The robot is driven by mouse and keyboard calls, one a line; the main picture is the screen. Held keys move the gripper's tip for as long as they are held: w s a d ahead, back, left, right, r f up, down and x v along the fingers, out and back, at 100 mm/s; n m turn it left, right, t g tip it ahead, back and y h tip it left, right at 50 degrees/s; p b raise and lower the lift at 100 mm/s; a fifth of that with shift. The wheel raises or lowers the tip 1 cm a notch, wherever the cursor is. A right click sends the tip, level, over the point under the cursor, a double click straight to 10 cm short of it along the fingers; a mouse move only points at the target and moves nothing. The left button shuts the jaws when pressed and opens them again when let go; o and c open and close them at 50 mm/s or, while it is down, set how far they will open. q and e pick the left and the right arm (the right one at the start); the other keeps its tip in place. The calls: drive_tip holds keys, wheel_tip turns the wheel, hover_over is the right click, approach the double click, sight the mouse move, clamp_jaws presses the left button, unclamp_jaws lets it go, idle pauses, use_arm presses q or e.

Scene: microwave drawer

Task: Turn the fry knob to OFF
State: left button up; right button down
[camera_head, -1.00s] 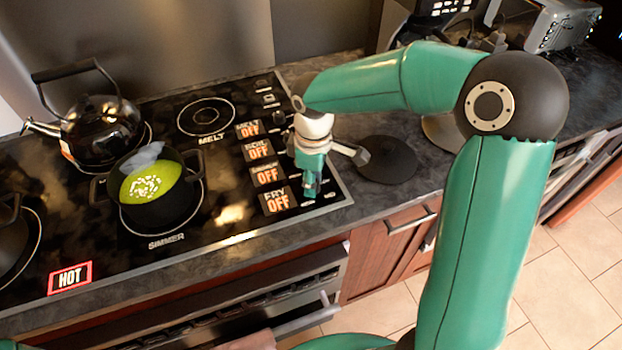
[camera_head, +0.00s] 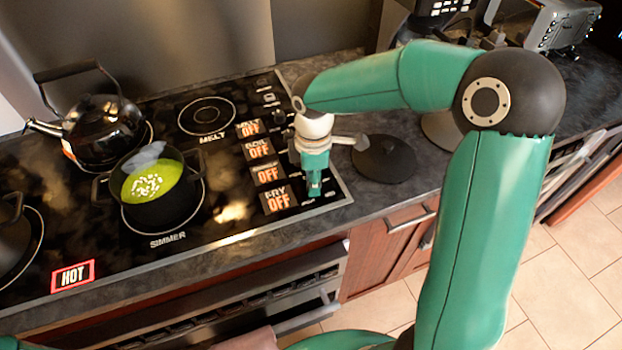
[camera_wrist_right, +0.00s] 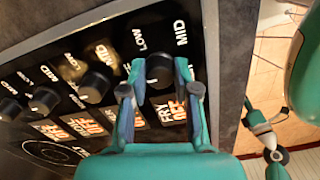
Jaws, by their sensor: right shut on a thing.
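The fry knob (camera_wrist_right: 160,70) is a small black dial at the near end of the knob row, with LOW and MID printed around it. My right gripper (camera_wrist_right: 160,76) is shut on it, one finger on each side; in the head view the gripper (camera_head: 314,190) points down at the cooktop's right edge and hides the knob. The orange FRY display (camera_head: 278,201) beside it reads OFF. A small teal and white part at the right of the wrist view looks like my left gripper (camera_wrist_right: 252,112); its jaws are too small to judge.
The other burner displays (camera_head: 258,148) also read OFF. A pot of green soup (camera_head: 160,205) and a black kettle (camera_head: 92,130) stand on the cooktop. A dark round disc (camera_head: 384,158) lies on the counter right of my gripper. A HOT sign (camera_head: 73,276) is lit.

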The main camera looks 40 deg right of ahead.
drive_tip(key=shift+w+r, duration=0.1)
drive_tip(key=c, duration=0.9)
unclamp_jaws()
drive_tip(key=shift+o, duration=0.2)
wheel_tip(320, 180, up, 12)
